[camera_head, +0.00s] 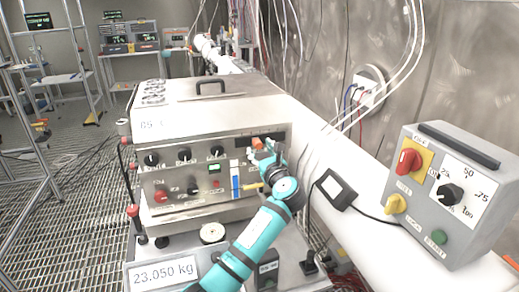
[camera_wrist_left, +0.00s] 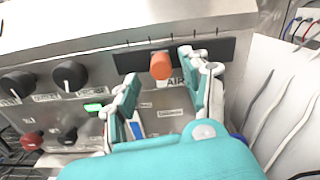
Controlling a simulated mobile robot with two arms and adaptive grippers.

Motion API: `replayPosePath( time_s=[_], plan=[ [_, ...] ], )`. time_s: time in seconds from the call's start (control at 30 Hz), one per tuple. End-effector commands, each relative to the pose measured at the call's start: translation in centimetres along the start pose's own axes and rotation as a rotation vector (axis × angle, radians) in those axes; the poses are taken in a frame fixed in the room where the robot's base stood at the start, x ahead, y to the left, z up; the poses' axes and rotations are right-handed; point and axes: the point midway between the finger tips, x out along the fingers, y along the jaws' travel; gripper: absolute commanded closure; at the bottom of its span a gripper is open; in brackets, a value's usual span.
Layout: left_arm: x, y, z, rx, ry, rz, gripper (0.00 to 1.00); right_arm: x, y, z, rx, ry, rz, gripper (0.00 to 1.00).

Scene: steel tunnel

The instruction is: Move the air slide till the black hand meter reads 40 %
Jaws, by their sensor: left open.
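The air slide's orange knob (camera_wrist_left: 161,65) sits on a black horizontal track (camera_wrist_left: 218,50) on the steel machine's front, above an "AIR" label. The knob also shows in the head view (camera_head: 257,143). My left gripper (camera_wrist_left: 160,68) is open, its fingers on either side of the knob in the wrist picture, with gaps on both sides; I cannot tell how far its tips are from the panel. In the head view the left gripper (camera_head: 268,157) is at the panel's right end. A black-framed hand meter (camera_head: 335,189) lies on the white surface to the right; its reading is not legible.
The machine's panel (camera_head: 165,172) has black knobs and a red button left of the track. A grey control box (camera_head: 444,197) with a red switch and black dial stands at the right. A weight display (camera_head: 164,272) reads 23.050 kg. Cables hang along the wall.

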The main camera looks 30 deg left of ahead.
Motion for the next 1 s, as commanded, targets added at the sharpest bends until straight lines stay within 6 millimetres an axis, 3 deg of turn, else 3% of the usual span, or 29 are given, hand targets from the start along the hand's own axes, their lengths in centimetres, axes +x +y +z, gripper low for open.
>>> replayPosePath(
  time_s=[0.3, 0.5, 1.0],
  plan=[
    [-6.8, -0.1, -0.1, 0.0, 0.003, -0.003, 0.52, 0.0, 0.1, 0.0, 0.0, 0.0, 0.001, 1.0],
    [-9.6, -0.1, -0.1, 0.001, 0.003, -0.001, 0.52, 0.0, 0.1, 0.0, 0.0, 0.0, 0.001, 1.0],
    [-10.7, -0.2, -0.2, 0.009, 0.001, -0.003, 0.52, -0.1, 0.1, 0.0, 0.0, -0.001, 0.001, 1.0]
  ],
)
